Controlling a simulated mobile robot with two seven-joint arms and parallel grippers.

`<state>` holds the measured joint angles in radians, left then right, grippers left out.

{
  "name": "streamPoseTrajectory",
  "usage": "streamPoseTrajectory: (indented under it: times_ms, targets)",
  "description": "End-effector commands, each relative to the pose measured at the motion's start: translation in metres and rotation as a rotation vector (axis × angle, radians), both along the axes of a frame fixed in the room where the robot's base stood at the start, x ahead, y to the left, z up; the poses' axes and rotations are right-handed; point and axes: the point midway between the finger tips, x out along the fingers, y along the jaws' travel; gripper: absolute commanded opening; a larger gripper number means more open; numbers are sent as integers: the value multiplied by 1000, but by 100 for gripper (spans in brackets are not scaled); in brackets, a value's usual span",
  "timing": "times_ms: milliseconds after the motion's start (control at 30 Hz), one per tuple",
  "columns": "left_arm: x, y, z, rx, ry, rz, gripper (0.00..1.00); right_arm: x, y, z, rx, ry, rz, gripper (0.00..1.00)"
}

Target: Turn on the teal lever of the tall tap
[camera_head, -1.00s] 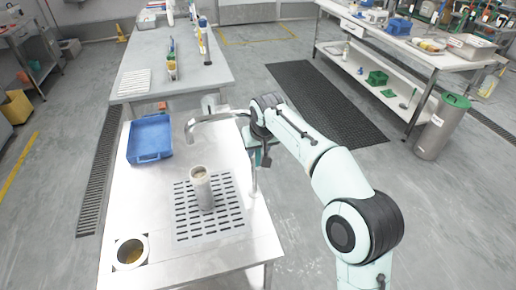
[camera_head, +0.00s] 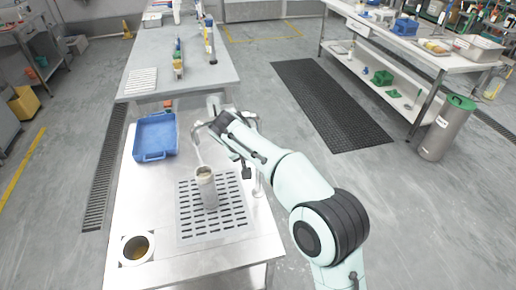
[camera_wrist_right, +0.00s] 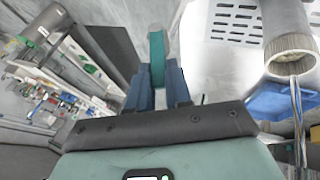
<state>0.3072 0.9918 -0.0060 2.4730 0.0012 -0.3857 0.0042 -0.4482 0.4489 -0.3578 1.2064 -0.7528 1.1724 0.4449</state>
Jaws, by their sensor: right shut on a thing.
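The tall tap stands at the right edge of the metal counter; its curved spout (camera_head: 197,129) shows left of my right wrist, and the rest is largely hidden by my arm. In the right wrist view, my right gripper (camera_wrist_right: 158,78) is shut on the teal lever (camera_wrist_right: 156,52), which sits between the blue fingers. A grey cylindrical container (camera_head: 208,188) stands upright on the slotted drain plate below the spout; it also shows in the wrist view (camera_wrist_right: 287,25). A thin clear stream runs from the spout into its open top. My left gripper is out of view.
A blue tray (camera_head: 154,137) lies at the counter's back left. A round opening with brown contents (camera_head: 136,248) is at the front left. The slotted plate (camera_head: 186,225) has bare room around the container. A grey table (camera_head: 205,82) stands behind.

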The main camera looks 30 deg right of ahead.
Motion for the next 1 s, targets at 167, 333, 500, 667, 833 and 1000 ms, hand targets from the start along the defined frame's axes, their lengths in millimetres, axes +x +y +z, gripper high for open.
streamPoseTrajectory:
  times_ms: [167,333,500,667,833,1000]
  targets:
    - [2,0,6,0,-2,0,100,4,15,-6,-169,39,5,0]
    - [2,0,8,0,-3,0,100,6,24,-14,-327,77,5,0]
    - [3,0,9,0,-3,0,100,8,32,-23,-476,112,3,0]
    - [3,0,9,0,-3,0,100,9,38,-31,-593,140,2,0]
    - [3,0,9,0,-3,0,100,10,41,-38,-690,163,2,0]
    - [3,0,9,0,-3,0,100,11,43,-43,-751,178,0,0]
